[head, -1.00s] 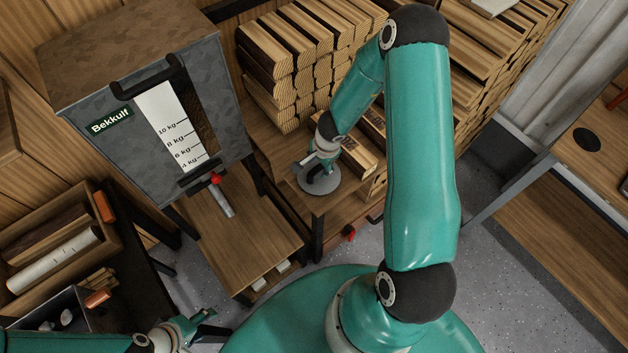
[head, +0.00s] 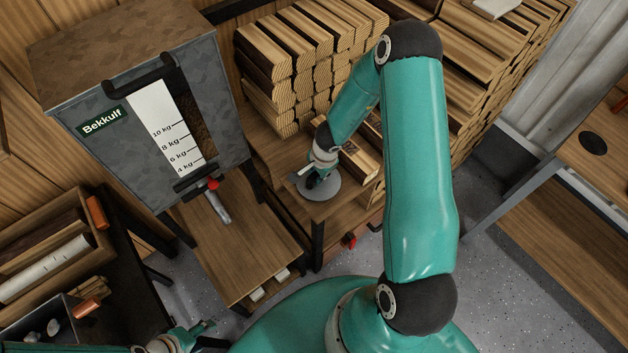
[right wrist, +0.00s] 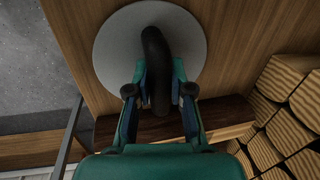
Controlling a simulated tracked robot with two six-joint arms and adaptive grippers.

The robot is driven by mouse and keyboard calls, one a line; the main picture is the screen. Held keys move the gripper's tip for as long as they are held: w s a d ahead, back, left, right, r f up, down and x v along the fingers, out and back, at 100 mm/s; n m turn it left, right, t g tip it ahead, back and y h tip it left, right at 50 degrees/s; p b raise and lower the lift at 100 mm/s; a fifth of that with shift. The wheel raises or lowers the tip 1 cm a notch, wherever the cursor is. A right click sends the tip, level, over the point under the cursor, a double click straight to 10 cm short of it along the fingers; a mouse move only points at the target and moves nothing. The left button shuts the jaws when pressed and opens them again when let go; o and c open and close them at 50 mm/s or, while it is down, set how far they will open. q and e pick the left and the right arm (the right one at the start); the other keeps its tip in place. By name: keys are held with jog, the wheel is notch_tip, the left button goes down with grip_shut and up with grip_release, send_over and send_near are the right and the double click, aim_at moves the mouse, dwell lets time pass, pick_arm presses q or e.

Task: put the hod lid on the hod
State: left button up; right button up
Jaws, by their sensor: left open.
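The hod lid is a round grey disc (head: 331,193) with a black arched handle. My right gripper (head: 318,180) is down over the lid. In the right wrist view, the fingers of my right gripper (right wrist: 159,82) stand on either side of the handle (right wrist: 155,60), close to it; whether they grip it I cannot tell. My left gripper (head: 208,333) is open at the bottom left, apart from the lid. I cannot make out the hod.
A grey dispenser marked Bekkulf (head: 150,125) stands left of the lid above a wooden shelf (head: 235,250). Stacked logs (head: 300,60) rise behind the lid. A wooden crate (head: 100,240) and a grey bin (head: 20,328) are at lower left. A table (head: 590,190) stands right.

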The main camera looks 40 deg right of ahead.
grip_shut()
jog(key=shift+r, duration=0.15)
jog(key=shift+r+p, duration=0.75)
jog(key=shift+p, duration=0.35)
jog(key=shift+r, duration=0.15)
notch_tip(320, 180, up, 5)
jog(key=p, duration=0.5)
jog(key=shift+p, duration=0.4)
notch_tip(320, 180, down, 6)
jog(key=b, duration=0.6)
jog(key=shift+r, duration=0.25)
jog(key=shift+s+a, duration=0.1)
jog(key=shift+s, duration=0.05)
